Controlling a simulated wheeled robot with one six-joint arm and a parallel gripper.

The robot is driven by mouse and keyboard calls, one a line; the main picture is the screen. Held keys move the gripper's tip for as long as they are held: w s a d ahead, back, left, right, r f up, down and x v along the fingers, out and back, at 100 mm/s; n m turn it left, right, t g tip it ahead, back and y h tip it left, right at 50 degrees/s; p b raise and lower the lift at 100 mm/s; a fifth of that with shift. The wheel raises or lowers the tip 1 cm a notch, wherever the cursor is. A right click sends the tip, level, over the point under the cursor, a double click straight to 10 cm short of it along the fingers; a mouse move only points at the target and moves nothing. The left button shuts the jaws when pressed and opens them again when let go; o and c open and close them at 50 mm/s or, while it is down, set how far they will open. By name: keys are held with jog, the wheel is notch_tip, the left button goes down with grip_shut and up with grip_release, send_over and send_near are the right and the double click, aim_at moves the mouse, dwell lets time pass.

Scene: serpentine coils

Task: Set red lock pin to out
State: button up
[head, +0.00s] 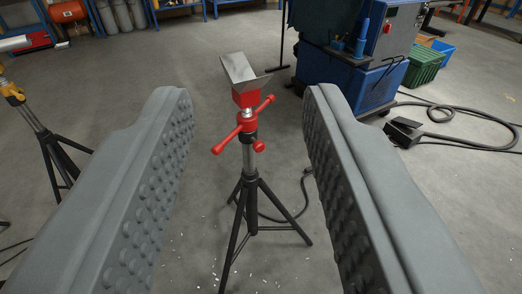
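My gripper (248,95) is open and empty, with its two grey studded fingers wide apart at left and right. Between them, further off, a tripod stand (249,185) stands upright on the floor. It has a V-shaped metal head (240,72) on a red block. Below the head is a red hub with red arms (246,124) sticking out. A short red knob (259,147) points towards the lower right; I cannot tell whether it is the lock pin or how far it is pulled. Neither finger appears to touch the stand.
A blue machine (345,82) stands behind at the right, with a black pedal (402,131) and cables on the floor. A second, yellow-topped stand (40,130) is at the left. Green (426,65) and blue crates lie at the back right. Floor around the tripod is mostly clear.

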jog(key=shift+o, duration=1.4)
jog(key=w+d+f+n, duration=0.2)
jog(key=w+d+f, duration=0.2)
jog(key=w+f, duration=0.45)
jog(key=w+d+f+n, duration=0.3)
jog(key=w+f, duration=0.3)
jog(key=w, duration=0.6)
jog(key=n+g+y, duration=0.2)
jog(key=n+y, duration=0.2)
jog(key=y, duration=0.4)
send_near(261, 148)
jog(key=x, duration=1.1)
